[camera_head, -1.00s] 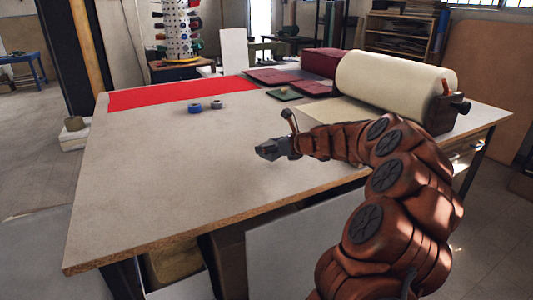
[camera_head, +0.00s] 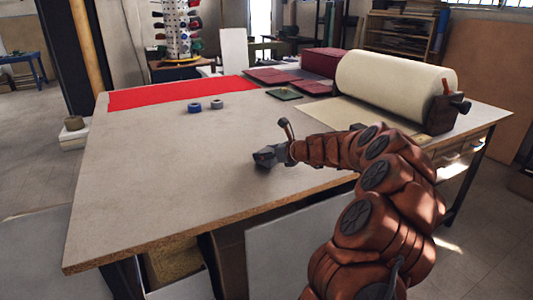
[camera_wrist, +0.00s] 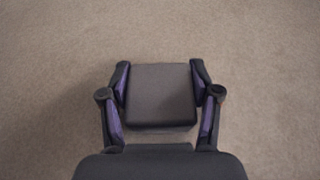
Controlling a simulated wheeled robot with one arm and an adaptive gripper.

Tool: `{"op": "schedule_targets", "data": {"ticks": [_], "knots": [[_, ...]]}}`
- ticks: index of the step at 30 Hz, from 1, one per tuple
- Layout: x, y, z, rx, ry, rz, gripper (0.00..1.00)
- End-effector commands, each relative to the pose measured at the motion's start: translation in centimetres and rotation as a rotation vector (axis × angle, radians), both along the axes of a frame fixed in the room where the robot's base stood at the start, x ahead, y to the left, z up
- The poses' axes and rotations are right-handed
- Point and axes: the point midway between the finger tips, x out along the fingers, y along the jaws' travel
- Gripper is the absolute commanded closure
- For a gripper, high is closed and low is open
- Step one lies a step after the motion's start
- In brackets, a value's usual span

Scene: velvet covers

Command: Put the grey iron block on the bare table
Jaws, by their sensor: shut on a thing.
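In the wrist view the grey iron block (camera_wrist: 160,95) sits between both fingers of my gripper (camera_wrist: 160,88), which is shut on its two sides. The bare tabletop (camera_wrist: 50,80) fills the view behind it. In the head view my gripper (camera_head: 264,158) is low over the bare front middle of the table (camera_head: 150,180). The block is small and dark there and hard to tell from the fingers. A dark shadow lies close under the gripper; I cannot tell whether the block touches the table.
A red cloth (camera_head: 180,92) lies along the back left edge. A blue roll (camera_head: 195,107) and a grey roll (camera_head: 217,104) stand near it. Dark red covers (camera_head: 270,76) and a green one (camera_head: 284,95) lie at the back. A large cream roll (camera_head: 390,85) is at right. The left table is clear.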

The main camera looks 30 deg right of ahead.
Motion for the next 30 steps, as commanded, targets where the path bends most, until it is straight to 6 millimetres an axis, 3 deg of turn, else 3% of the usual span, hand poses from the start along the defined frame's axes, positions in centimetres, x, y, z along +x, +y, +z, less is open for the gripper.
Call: {"op": "schedule_targets", "data": {"ticks": [2, 3, 10, 22, 30], "knots": [[0.0, 0.0, 0.0, 0.000, -0.002, -0.001, 1.00], [0.0, 0.0, -0.1, -0.001, 0.000, 0.000, 0.35], [0.0, 0.0, -0.1, 0.000, 0.000, 0.000, 0.11], [-0.2, -0.1, 0.1, 0.000, 0.000, 0.000, 0.10], [-3.4, -1.2, 1.4, 0.000, 0.000, -0.002, 0.10]]}}
